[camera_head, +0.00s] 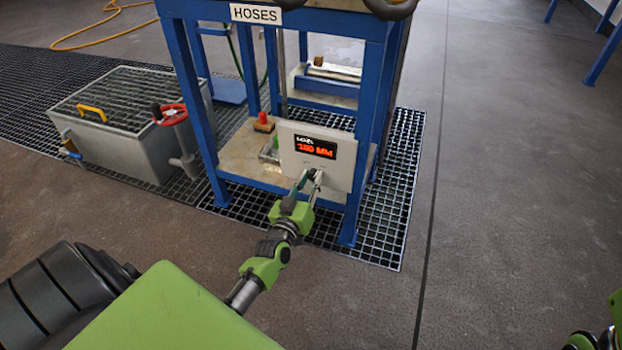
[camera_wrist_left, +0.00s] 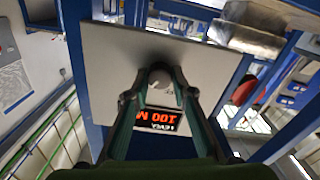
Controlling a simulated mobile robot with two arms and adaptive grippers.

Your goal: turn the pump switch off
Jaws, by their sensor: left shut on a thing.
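A pale panel (camera_head: 340,176) on the blue frame carries a level display (camera_head: 316,147) with red digits. Below the display is a small dark switch knob (camera_head: 311,173), mostly covered by my fingers. In the left wrist view the rounded knob (camera_wrist_left: 160,77) sits between my fingertips, in front of the panel (camera_wrist_left: 108,60). The display (camera_wrist_left: 158,119) appears upside down there and partly behind a finger. My left gripper (camera_head: 311,178) is shut on the knob. The knob's setting cannot be read.
The blue frame (camera_head: 180,75) with a HOSES sign (camera_head: 256,14) stands over floor grating (camera_head: 389,225). A grey tank (camera_head: 130,150) and a red handwheel (camera_head: 170,115) are to its left. A yellow hose (camera_head: 92,35) lies behind. The floor (camera_head: 520,180) at right is clear.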

